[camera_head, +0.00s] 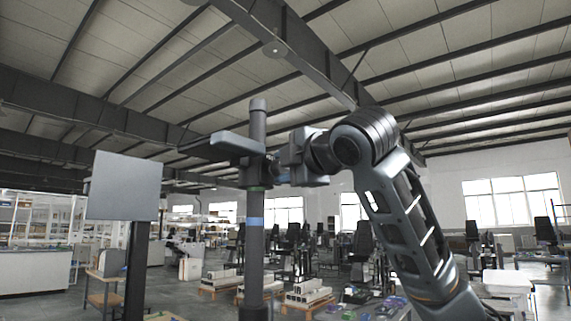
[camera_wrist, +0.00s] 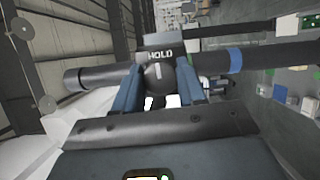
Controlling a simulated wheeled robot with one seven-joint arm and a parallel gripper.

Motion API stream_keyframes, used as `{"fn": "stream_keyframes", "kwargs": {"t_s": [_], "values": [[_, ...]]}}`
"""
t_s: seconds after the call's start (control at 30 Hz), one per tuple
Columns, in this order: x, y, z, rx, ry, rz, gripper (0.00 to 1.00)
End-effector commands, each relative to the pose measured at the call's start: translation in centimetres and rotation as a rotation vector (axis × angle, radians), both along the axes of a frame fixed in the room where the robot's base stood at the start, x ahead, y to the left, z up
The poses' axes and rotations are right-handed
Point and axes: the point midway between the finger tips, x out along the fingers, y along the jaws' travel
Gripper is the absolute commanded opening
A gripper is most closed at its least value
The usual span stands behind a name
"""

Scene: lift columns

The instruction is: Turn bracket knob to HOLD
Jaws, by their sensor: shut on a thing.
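The dark bracket (camera_head: 237,146) sits on an upright column (camera_head: 256,270) in the head view. In the wrist view, the column (camera_wrist: 92,77) runs across the picture. The bracket's plate (camera_wrist: 162,41) carries the white word HOLD. Below that word is a round dark knob (camera_wrist: 155,74) with a short white line, which stands about upright in the picture, towards HOLD. My gripper (camera_wrist: 158,84) has its two blue fingers on either side of the knob, shut on it. In the head view, my gripper (camera_head: 276,170) is at the bracket's right side, and the knob is hidden there.
A grey panel (camera_head: 124,186) on a dark post stands left of the column. The column has a blue band (camera_head: 255,221) below the bracket. Pallets with pale parts (camera_head: 307,291) and workbenches stand behind. Open air surrounds the bracket's left side.

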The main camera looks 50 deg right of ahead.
Motion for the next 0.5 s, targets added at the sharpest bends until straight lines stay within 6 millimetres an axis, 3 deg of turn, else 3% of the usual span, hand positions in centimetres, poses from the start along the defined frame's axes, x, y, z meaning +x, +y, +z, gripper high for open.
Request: {"fn": "stream_keyframes", "kwargs": {"t_s": [0.5], "values": [[-0.04,-0.15,0.06,0.057,0.0,-0.004,0.1]]}}
